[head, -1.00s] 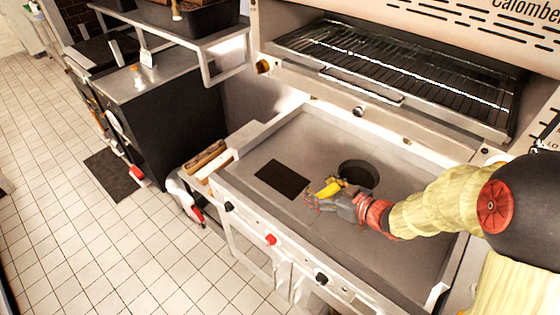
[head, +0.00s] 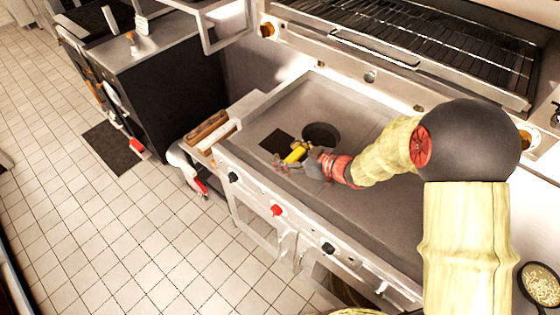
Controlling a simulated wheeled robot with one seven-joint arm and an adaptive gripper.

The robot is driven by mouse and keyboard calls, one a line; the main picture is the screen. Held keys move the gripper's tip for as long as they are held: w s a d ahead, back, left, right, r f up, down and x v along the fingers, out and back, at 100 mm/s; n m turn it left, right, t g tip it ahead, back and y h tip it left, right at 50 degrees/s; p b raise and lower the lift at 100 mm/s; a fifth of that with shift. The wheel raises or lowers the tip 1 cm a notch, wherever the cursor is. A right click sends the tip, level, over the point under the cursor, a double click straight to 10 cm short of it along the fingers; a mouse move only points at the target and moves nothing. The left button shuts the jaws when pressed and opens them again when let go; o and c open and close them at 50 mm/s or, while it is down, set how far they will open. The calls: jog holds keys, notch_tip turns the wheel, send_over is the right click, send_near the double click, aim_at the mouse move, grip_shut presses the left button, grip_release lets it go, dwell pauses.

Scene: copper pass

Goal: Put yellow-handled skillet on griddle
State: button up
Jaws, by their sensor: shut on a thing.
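The skillet (head: 321,134) is a round black pan with a yellow handle (head: 295,154). It is over the flat grey griddle (head: 375,196), just right of a dark square patch (head: 274,142) on that surface. My gripper (head: 287,161) is shut on the yellow handle, on the near side of the pan. The fingers hide part of the handle. I cannot tell whether the pan's base touches the griddle or hangs slightly above it.
A grill with a wire rack (head: 420,45) stands behind the griddle. Knobs, one of them red (head: 277,210), line its front. A wooden-topped container (head: 208,127) is at its left. A pan of pale grains (head: 541,284) is at lower right. The griddle's near right area is clear.

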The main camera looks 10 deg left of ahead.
jog(key=f, duration=0.1)
jog(key=w+a+f, duration=0.2)
jog(key=f, duration=0.1)
jog(key=shift+w+b, duration=0.2)
jog(key=shift+b, duration=0.2)
jog(key=shift+w+a+f+b, duration=0.15)
jog(key=shift+f+b, duration=0.15)
jog(key=shift+f, duration=0.6)
jog(key=shift+w+a+f+b, duration=0.1)
jog(key=shift+f+b, duration=0.15)
jog(key=shift+f, duration=0.65)
jog(key=shift+d+f, duration=0.1)
jog(key=o, duration=2.3)
jog(key=shift+s, duration=0.1)
jog(key=shift+c, duration=0.2)
jog(key=p+v, duration=0.2)
jog(key=v, duration=1)
